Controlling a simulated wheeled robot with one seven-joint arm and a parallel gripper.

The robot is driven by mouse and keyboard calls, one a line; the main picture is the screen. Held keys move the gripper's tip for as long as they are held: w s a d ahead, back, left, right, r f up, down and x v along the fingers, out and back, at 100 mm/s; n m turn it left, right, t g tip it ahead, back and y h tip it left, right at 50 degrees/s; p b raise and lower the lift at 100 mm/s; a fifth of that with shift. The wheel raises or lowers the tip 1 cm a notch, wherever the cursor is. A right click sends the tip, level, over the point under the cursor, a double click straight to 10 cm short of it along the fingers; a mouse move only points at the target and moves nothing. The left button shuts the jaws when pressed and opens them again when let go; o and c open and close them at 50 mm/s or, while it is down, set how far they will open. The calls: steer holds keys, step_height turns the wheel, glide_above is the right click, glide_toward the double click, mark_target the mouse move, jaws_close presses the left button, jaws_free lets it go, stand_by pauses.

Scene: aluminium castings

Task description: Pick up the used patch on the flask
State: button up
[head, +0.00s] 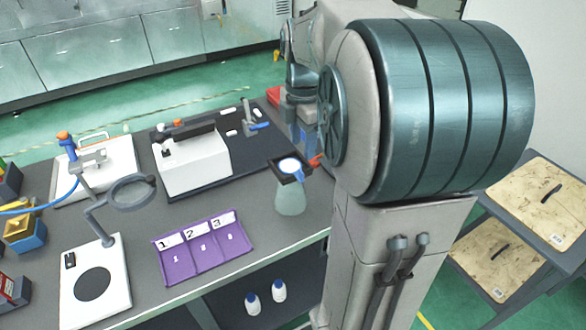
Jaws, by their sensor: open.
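The flask (290,198), pale and translucent, stands upright near the front edge of the grey bench. A dark square holder sits on its mouth. The used patch (289,166), a white disc with a blue edge, lies on this holder. A blue tab hangs at the holder's front right. My gripper (311,158) is just behind and to the right of the flask, open, with a reddish tip showing. My arm hides most of it. I cannot tell whether it touches the holder; nothing shows between its jaws.
A purple tray (168,272) with compartments numbered 1, 2 and 3 lies left of the flask. A white box-shaped instrument (195,170) on a dark mat stands behind. A ring stand (110,240) is farther left. Two white bottles (266,297) stand on the lower shelf.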

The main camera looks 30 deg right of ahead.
mark_target(301, 171)
step_height(301, 171, down, 8)
steer(key=shift+a+r+p, duration=0.1)
steer(key=shift+p, duration=0.25)
jaws_close()
